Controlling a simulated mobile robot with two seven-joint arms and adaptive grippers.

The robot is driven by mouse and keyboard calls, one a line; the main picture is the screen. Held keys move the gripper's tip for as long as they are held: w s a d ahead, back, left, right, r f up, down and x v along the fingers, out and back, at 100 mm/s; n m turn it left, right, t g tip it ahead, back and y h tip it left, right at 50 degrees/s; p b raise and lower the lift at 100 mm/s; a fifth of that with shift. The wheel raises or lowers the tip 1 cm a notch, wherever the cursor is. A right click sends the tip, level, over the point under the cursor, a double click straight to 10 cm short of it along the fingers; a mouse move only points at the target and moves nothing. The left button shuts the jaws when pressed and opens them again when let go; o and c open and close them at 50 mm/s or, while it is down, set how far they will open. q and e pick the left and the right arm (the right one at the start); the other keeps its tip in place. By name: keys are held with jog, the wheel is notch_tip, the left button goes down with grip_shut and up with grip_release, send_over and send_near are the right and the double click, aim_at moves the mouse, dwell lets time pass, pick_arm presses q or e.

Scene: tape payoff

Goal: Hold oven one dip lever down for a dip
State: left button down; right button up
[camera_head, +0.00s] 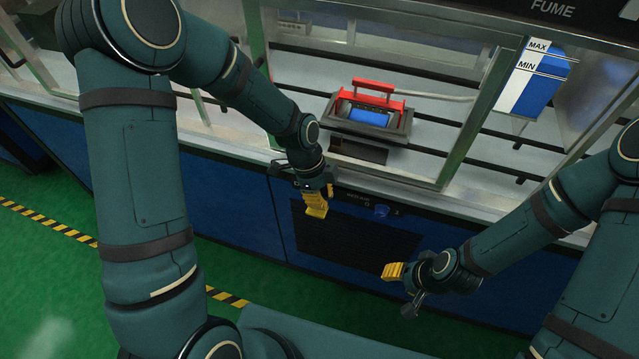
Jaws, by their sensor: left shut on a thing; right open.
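My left gripper (316,204), with yellow fingertips, is at the top left of the dark oven front panel (345,240), below the counter edge. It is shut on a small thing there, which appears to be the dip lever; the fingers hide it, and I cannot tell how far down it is. My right gripper (394,271), also yellow-tipped, is open and empty in front of the panel's lower right. A red-handled frame (378,93) stands in a dark square well (397,132) on the counter above, with a blue block (369,117) in it.
A blue knob (382,211) sits on the panel right of my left gripper. Metal window frame posts (475,120) edge the hood opening. A blue and white MAX/MIN gauge (535,78) is at upper right. Green floor (50,265) lies in front, with yellow-black tape.

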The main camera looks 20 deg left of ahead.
aim_at(316, 212)
pick_arm(q)
jog(key=shift+s+f, duration=0.15)
jog(key=shift+f, duration=0.6)
jog(key=shift+s+f+t+b, duration=0.15)
jog(key=shift+t+b, duration=0.15)
jog(key=shift+b, duration=0.3)
jog(key=shift+f, duration=0.1)
jog(key=shift+s+f+t+b, duration=0.15)
jog(key=shift+f+t+b, duration=0.05)
jog(key=shift+t+b, duration=0.35)
jog(key=shift+s+f+b, duration=0.2)
jog(key=shift+f+b, duration=0.3)
jog(key=shift+b, duration=0.25)
jog(key=shift+s+f+b, duration=0.15)
jog(key=shift+f+b, duration=0.2)
jog(key=shift+f, duration=0.15)
jog(key=shift+s+f+b, duration=0.15)
jog(key=shift+f+b, duration=0.2)
jog(key=shift+f, duration=0.15)
jog(key=shift+a+f, duration=0.1)
